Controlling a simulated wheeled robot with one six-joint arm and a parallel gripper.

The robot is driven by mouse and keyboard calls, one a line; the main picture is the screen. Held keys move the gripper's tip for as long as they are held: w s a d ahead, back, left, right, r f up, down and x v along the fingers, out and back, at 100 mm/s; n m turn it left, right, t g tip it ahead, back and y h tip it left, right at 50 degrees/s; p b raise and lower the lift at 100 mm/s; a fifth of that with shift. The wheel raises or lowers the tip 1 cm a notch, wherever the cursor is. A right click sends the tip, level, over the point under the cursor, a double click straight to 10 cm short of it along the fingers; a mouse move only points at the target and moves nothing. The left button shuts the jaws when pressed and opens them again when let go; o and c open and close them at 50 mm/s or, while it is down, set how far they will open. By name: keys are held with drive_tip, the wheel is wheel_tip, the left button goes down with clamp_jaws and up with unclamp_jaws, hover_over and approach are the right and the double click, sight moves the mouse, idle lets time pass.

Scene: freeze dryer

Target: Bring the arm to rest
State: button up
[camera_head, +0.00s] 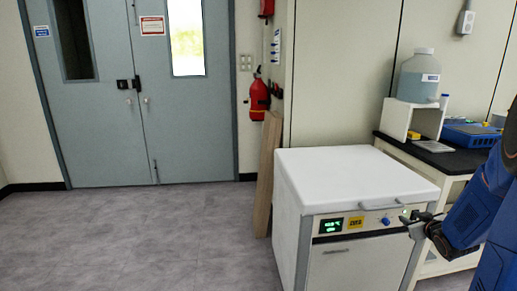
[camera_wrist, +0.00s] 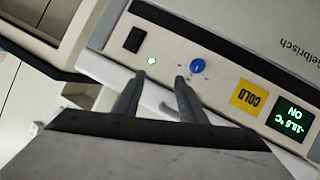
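My arm (camera_head: 478,215) enters the head view at the right, blue and dark, reaching left. My gripper (camera_head: 412,222) is in front of the right end of the white freeze dryer's (camera_head: 350,178) front panel. In the wrist view my gripper (camera_wrist: 158,78) has its two dark fingers apart with nothing between them. Its fingertips appear close to the panel, near a blue knob (camera_wrist: 197,66) and a lit green light (camera_wrist: 152,61); I cannot tell whether they touch it. The dryer's lid is shut.
A dark-topped bench (camera_head: 445,158) with a large bottle (camera_head: 418,78) on a white stand is at the right. The grey floor (camera_head: 140,235) at the left is clear.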

drive_tip(key=s+a+r+m+g+h, duration=0.1)
drive_tip(key=s+a+r+g, duration=0.1)
drive_tip(key=s+a+r, duration=0.35)
drive_tip(key=s+a+r+m+g, duration=0.1)
drive_tip(key=s+a+r+g, duration=0.15)
drive_tip(key=s+a, duration=0.6)
drive_tip(key=s+a+g+y, duration=0.1)
drive_tip(key=s+a+g, duration=0.1)
drive_tip(key=s+a, duration=0.6)
drive_tip(key=s+a+g+y, duration=0.2)
drive_tip(key=s+a, duration=0.6)
drive_tip(key=s, duration=0.5)
drive_tip(key=shift+s+a+f+y, duration=0.15)
drive_tip(key=shift+s+a+y, duration=0.1)
drive_tip(key=shift+y, duration=0.05)
drive_tip(key=shift+o, duration=0.2)
drive_tip(key=shift+w, duration=0.1)
